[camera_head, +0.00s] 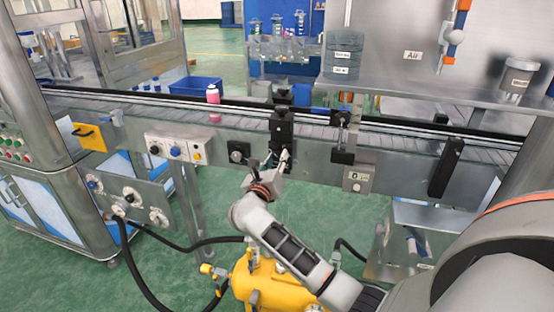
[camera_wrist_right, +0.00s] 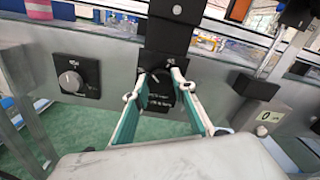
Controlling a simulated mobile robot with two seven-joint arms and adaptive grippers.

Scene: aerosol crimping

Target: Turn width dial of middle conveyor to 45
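My right gripper (camera_head: 275,164) is at the front of the middle conveyor (camera_head: 222,137), below a black upright block (camera_head: 281,127). In the wrist view its two teal-lined fingers (camera_wrist_right: 161,73) stand apart, one on each side of a dark round dial (camera_wrist_right: 161,92). I cannot tell whether the fingers touch the dial, and its reading is not legible. A grey counter box (camera_head: 358,178) to the right shows 0, with a small knob under the display; it also shows in the wrist view (camera_wrist_right: 265,117). My left gripper is out of view.
A black-plated knob (camera_head: 239,152) sits left of my gripper. A pink bottle (camera_head: 213,102) stands on the belt. Another black block (camera_head: 446,166) juts out at the right. A yellow tank (camera_head: 262,282) with black hoses stands below on the green floor.

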